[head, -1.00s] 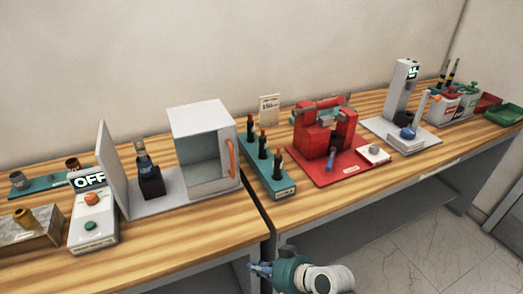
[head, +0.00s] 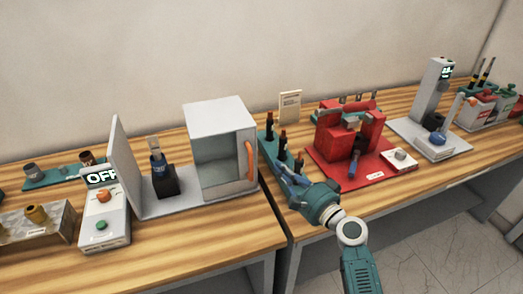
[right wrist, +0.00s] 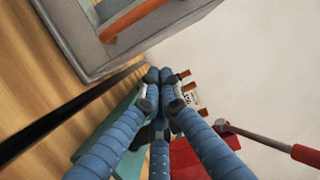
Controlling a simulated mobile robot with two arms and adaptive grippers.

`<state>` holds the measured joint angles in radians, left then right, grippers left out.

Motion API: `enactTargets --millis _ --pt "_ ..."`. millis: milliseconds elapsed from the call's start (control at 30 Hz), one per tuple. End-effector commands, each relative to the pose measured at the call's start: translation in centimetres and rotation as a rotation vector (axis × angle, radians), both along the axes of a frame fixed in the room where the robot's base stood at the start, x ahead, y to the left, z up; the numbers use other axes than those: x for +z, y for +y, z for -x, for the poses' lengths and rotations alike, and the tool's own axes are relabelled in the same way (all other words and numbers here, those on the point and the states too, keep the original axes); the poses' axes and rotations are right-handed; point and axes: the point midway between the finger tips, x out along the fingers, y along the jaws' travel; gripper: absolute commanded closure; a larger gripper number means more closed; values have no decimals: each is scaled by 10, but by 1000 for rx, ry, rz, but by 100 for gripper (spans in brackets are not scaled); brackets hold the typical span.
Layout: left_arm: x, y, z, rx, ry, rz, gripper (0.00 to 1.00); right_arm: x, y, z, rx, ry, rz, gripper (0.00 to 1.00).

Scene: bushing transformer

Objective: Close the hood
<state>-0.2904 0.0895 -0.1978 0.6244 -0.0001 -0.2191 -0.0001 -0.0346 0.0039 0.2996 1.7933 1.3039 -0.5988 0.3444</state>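The hood is a white box (head: 218,118) with a dark window and an orange handle (head: 250,161) on its right edge. It stands on the right part of a grey base (head: 205,197), apart from the upright white end plate (head: 124,165). A dark bushing on a black stand (head: 165,181) sits uncovered between them. In the right wrist view the handle (right wrist: 128,20) is at upper left, beyond the fingertips (right wrist: 160,76). My left gripper is not in view.
A teal rack (head: 266,150) with dark bushings stands beside my right gripper. A red fixture (head: 335,135) is to its right. A white control box (head: 103,220) showing OFF stands left of the hood. A gap separates the two tables.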

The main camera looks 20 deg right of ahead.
Motion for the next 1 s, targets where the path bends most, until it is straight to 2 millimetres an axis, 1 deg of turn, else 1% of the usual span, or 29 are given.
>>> enactTargets --millis 33,100,300,400,500,600,767,1000 --pt "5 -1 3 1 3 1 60 4 3 -7 2 -2 -1 100" --pt "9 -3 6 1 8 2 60 5 7 -19 2 -1 0 100" --pt "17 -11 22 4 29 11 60 3 17 -55 3 0 2 100" --pt "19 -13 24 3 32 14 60 2 21 -69 3 1 4 100" --pt "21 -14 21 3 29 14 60 1 24 -79 3 0 4 100" --pt "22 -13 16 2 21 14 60 0 26 -84 3 1 4 100" --pt "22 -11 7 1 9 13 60 -1 27 -86 3 1 7 100" --pt "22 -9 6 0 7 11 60 -1 27 -86 3 1 7 100"
